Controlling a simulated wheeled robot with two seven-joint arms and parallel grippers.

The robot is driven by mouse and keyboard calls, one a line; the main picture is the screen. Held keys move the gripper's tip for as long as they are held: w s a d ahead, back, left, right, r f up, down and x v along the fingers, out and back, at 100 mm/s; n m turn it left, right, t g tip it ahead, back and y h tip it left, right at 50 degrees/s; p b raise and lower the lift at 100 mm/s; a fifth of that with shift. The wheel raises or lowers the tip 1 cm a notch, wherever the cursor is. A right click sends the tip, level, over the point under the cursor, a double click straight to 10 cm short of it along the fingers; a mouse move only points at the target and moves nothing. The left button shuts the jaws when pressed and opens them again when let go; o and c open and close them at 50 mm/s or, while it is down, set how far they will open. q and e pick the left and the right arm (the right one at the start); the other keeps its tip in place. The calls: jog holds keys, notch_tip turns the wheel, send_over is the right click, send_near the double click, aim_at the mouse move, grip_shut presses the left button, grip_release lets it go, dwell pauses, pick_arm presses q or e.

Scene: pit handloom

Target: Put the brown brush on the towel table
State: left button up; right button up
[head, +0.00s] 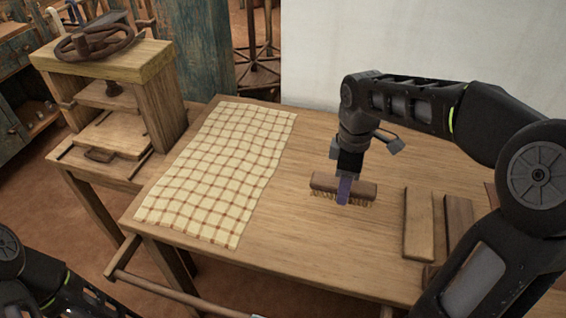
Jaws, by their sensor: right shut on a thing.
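The brown brush (362,189) has a wooden back and pale bristles pointing down. My right gripper (344,189) is shut on it near its middle, from above. The brush is over the right part of the wooden table (290,215), at or just above the top; I cannot tell if the bristles touch. The checked cream and brown towel (217,172) lies flat on the left part of the same table, to the left of the brush. Part of my left arm shows at the lower left, but its gripper is out of the picture.
Wooden blocks (418,222) lie on the table's right side, close to my right arm. A wooden press (110,90) with a wheel on top stands at the left. The table between towel and brush is clear. A pale wall (400,35) stands behind.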

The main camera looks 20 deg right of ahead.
send_over(337, 220)
jog(key=shift+f, duration=3.15)
jog(key=shift+f, duration=0.1)
jog(key=shift+f, duration=1.75)
jog(key=shift+f, duration=0.2)
jog(key=o, duration=1.5)
jog(key=shift+c, duration=0.2)
jog(key=shift+r, duration=0.1)
